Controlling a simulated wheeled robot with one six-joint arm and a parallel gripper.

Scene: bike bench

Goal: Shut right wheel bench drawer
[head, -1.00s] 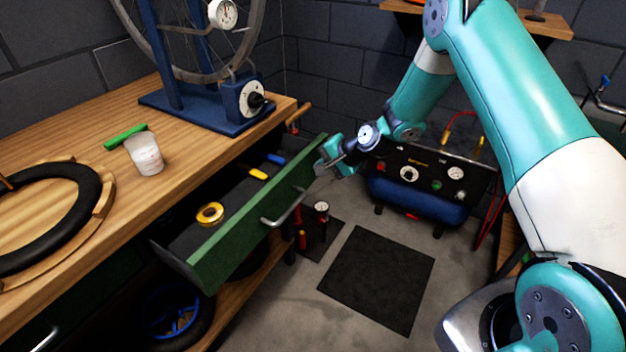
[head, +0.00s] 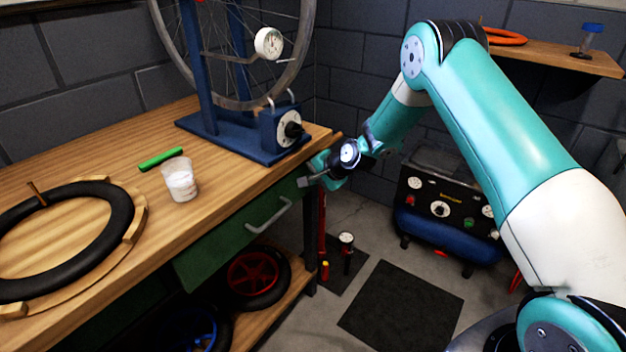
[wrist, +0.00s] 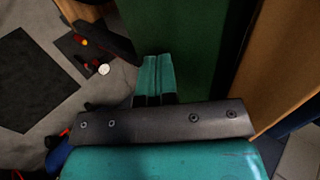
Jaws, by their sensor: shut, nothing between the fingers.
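The right wheel bench drawer has a green front (head: 222,240) with a silver bar handle (head: 270,217). In the head view it sits under the bench top (head: 215,213), its front close to the bench edge and its inside hidden. My gripper (head: 303,182) is shut and empty at the right end of the drawer front. In the wrist view the closed fingers (wrist: 156,75) point at the green drawer front (wrist: 185,35) and seem to touch or nearly touch it. I cannot tell which.
A lower shelf holds a red-rimmed wheel (head: 255,278). A blue compressor (head: 445,230) and a dark mat (head: 403,308) are on the floor.

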